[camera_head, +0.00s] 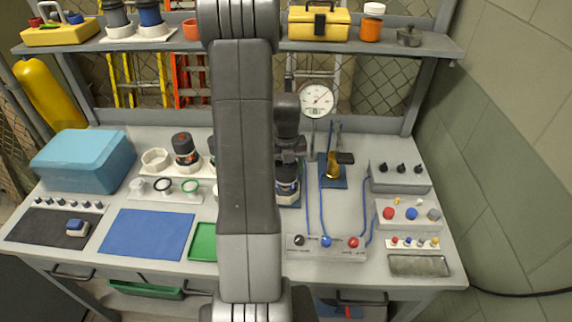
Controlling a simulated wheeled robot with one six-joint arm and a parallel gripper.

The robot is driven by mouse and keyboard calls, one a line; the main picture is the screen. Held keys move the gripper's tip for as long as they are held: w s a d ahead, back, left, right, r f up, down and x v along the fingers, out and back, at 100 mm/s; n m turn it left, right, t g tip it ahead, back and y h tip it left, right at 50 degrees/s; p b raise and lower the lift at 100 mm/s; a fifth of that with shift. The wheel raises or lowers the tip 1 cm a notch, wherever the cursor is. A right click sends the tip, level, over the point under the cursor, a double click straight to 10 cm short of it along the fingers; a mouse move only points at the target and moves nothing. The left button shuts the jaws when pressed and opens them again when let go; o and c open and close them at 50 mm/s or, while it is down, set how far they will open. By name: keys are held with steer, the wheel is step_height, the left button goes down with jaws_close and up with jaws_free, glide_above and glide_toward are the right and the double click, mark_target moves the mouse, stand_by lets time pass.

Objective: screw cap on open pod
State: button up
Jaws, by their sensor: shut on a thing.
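My gripper (289,155) points down right of my arm's dark links, in the middle of the bench. It is shut on a dark cap, small and mostly hidden by the fingers. Another dark pod with an orange mark (185,148) stands on a white holder at left, beside an open white ring (155,160).
A round dial gauge (317,100) and a brass-coloured piece on a stand (333,165) stand close right of the gripper. Blue cables run to a front control panel (326,247). Knob boxes (400,177) fill the right. A blue case (84,160) stands left; a blue mat (147,234) is clear.

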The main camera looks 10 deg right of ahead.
steer(key=shift+s, duration=0.1)
steer(key=o, duration=1)
steer(key=shift+d, duration=0.1)
steer(key=shift+r, duration=0.15)
steer(key=shift+r, duration=0.3)
step_height(320, 180, up, 13)
steer(key=shift+f+b, duration=0.1)
steer(key=shift+b, duration=0.75)
